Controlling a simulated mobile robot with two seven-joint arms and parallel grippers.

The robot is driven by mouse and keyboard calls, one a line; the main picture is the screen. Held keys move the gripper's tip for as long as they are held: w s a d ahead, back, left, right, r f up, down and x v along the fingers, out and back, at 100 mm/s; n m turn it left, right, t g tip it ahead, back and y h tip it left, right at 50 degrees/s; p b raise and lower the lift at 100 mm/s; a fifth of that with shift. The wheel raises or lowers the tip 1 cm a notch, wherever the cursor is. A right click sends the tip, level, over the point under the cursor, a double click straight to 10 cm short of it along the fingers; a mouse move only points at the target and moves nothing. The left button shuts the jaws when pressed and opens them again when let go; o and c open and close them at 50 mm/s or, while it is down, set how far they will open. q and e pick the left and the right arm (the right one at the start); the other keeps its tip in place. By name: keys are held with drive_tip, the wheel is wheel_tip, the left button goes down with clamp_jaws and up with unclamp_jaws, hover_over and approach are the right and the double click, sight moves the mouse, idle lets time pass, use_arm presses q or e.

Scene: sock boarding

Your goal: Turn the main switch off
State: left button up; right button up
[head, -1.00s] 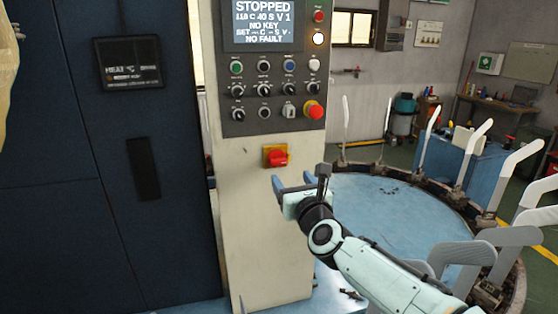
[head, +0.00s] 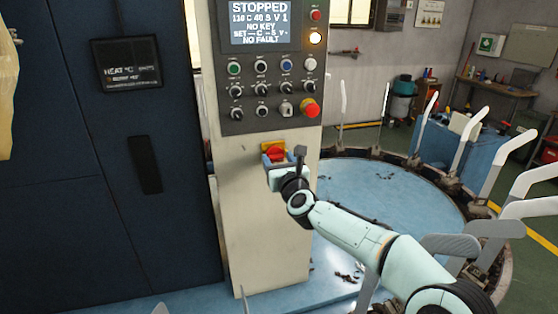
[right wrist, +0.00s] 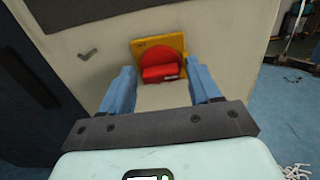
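The main switch (head: 274,151) is a red rotary handle on a yellow plate, low on the cream control column (head: 262,230). In the right wrist view the red handle (right wrist: 162,73) lies crosswise, close to horizontal, ahead of and between my fingers. My right gripper (head: 274,160) is open, with its blue fingers on either side of the switch in the head view. In the right wrist view the right gripper (right wrist: 162,88) shows a gap between fingers and handle; I cannot tell whether they touch it. My left gripper is not in view.
The column's panel has a display reading STOPPED (head: 260,22), several knobs and a red emergency button (head: 309,108) above the switch. Right of it is a round blue platform (head: 390,200) ringed by pale upright boards (head: 467,140). A dark cabinet (head: 90,220) stands left.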

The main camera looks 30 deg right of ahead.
drive_tip(key=c, duration=0.8)
drive_tip(key=shift+o, duration=0.2)
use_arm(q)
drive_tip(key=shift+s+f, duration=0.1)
use_arm(e)
drive_tip(key=n+b, duration=0.1)
drive_tip(key=n, duration=0.2)
drive_tip(key=shift+a, duration=0.15)
drive_tip(key=n, duration=0.3)
drive_tip(key=shift+n, duration=0.3)
drive_tip(key=n, duration=0.5)
drive_tip(key=shift+a, duration=0.1)
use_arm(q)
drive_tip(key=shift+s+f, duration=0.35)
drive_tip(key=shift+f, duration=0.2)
use_arm(e)
drive_tip(key=n, duration=0.6)
drive_tip(key=shift+f, duration=0.2)
drive_tip(key=o, duration=1.1)
drive_tip(key=shift+w, duration=0.1)
drive_tip(key=shift+c, duration=0.2)
